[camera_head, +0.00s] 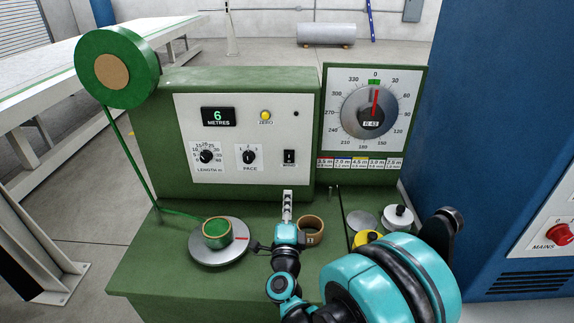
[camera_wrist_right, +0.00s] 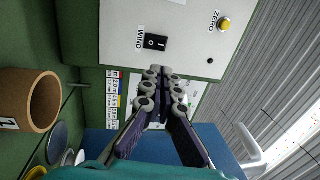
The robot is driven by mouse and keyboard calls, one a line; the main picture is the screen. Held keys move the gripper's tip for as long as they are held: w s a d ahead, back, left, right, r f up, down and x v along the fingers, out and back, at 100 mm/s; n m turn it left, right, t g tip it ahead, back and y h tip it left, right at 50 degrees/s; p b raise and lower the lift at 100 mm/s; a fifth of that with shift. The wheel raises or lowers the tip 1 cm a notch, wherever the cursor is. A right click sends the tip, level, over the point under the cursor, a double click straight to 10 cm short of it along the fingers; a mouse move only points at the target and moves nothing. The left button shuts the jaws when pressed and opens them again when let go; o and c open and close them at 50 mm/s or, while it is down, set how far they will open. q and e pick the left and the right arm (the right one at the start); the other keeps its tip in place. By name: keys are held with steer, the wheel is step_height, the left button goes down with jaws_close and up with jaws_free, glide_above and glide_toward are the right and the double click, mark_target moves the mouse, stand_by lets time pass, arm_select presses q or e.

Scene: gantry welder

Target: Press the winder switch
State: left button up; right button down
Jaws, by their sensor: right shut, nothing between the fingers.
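The winder switch (camera_head: 289,157) is a small black rocker labelled WIND, low on the right of the pale panel of the green winder. In the right wrist view the switch (camera_wrist_right: 156,43) shows its I and O marks, just past my fingertips. My right gripper (camera_head: 287,198) is below the switch in the head view, fingers shut and empty, pointing toward the panel. In the right wrist view its fingertips (camera_wrist_right: 162,75) are close together near the panel's lower edge. A gap to the switch shows there; contact is not visible. My left gripper is not in view.
The panel holds a display (camera_head: 218,117) reading 6 metres, a yellow ZERO button (camera_head: 265,115), a length knob (camera_head: 206,157) and a pace knob (camera_head: 249,157). A dial (camera_head: 398,110) stands at right. A brown ring (camera_head: 311,230) and turntable (camera_head: 217,255) are near my wrist.

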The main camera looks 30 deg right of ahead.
mark_target(289, 157)
steer(key=b+x, duration=0.2)
steer(key=x, duration=1.1)
steer(key=shift+w, duration=0.2)
steer(key=shift+w+d+r, duration=0.1)
steer(key=shift+w+d, duration=0.1)
steer(key=shift+w, duration=0.1)
